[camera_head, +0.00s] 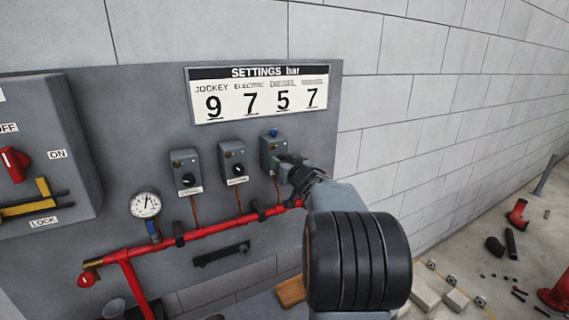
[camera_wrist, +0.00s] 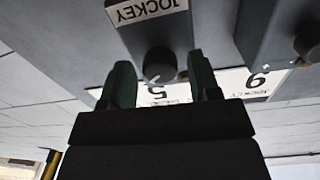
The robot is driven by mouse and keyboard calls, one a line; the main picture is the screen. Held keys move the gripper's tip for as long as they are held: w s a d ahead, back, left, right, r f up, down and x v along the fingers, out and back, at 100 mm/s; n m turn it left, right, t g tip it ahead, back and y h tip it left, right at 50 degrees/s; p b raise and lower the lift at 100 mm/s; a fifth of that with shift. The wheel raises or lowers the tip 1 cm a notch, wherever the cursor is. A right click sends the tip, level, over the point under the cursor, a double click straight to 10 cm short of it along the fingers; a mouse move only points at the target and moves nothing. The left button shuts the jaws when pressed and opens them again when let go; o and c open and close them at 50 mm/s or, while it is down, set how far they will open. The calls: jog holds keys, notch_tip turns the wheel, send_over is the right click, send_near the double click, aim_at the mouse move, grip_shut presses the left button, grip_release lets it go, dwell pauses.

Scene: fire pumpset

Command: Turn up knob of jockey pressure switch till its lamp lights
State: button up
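The jockey pressure switch (camera_head: 271,146) is the rightmost of three grey boxes on the panel, partly hidden by my gripper. A blue lamp (camera_head: 273,132) sits on its top; I cannot tell whether it is lit. In the wrist view its JOCKEY label (camera_wrist: 147,9) shows upside down, with the dark round knob (camera_wrist: 160,62) below it. My gripper (camera_head: 290,165) is at the front of this box. Its two green fingers stand apart (camera_wrist: 162,82), one on each side of the knob in the picture. I see no clear contact with the knob.
Two similar switch boxes (camera_head: 186,172) (camera_head: 233,163) stand to the left. A settings sign (camera_head: 258,94) above gives JOCKEY 9. A red pipe (camera_head: 200,232) with a pressure gauge (camera_head: 145,205) runs below. A neighbouring knob (camera_wrist: 307,42) is close at right in the wrist view.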

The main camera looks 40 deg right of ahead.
jog(key=c, duration=0.8)
jog(key=shift+m+p, duration=0.5)
jog(key=shift+p, duration=0.25)
jog(key=o, duration=0.9)
jog(key=shift+s, duration=0.1)
jog(key=s, duration=0.4)
jog(key=s+a+b, duration=0.1)
jog(key=s, duration=0.4)
jog(key=s+a+b, duration=0.1)
jog(key=s, duration=0.3)
jog(key=shift+s+a, duration=0.15)
jog(key=shift+s, duration=0.1)
